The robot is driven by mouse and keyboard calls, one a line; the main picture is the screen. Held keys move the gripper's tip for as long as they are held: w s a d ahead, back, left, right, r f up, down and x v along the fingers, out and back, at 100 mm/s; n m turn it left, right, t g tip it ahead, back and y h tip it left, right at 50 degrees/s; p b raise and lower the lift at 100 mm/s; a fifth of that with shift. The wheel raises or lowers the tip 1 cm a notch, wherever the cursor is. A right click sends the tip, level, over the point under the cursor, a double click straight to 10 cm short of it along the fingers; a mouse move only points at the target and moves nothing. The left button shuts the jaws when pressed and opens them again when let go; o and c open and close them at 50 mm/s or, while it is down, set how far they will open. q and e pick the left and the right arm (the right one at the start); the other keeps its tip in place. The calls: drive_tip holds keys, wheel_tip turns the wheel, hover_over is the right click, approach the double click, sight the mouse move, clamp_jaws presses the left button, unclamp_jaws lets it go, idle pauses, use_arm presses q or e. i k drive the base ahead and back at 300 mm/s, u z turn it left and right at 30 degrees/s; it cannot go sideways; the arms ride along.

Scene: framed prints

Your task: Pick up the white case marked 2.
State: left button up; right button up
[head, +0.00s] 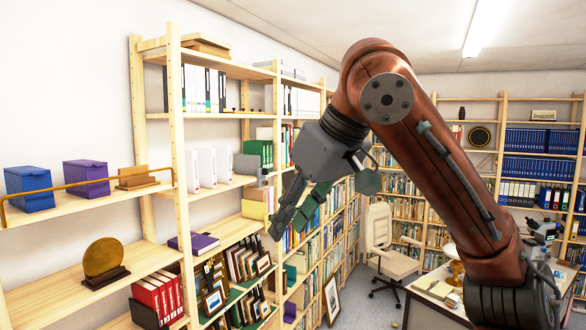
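Several slim white cases stand upright in a row on the middle shelf of the wooden rack in the head view. One is at the left (193,171), one in the middle (207,168) and one at the right (223,163). Their markings are too small to read, so I cannot tell which is marked 2. My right gripper (288,229) hangs in front of the rack, right of and lower than the cases, well apart from them. Its fingers point down and look spread, with nothing between them. My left gripper is not in view.
A blue box (29,188), a purple box (86,178) and a brass rail (80,184) are at the left. A purple book (194,243) lies below. A chair (384,250) and desk (430,306) stand at the right.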

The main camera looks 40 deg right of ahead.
sight(206, 156)
drive_tip(key=z, duration=1.65)
drive_tip(key=i, duration=2.35)
drive_tip(key=u, duration=2.25)
drive_tip(key=i, duration=1)
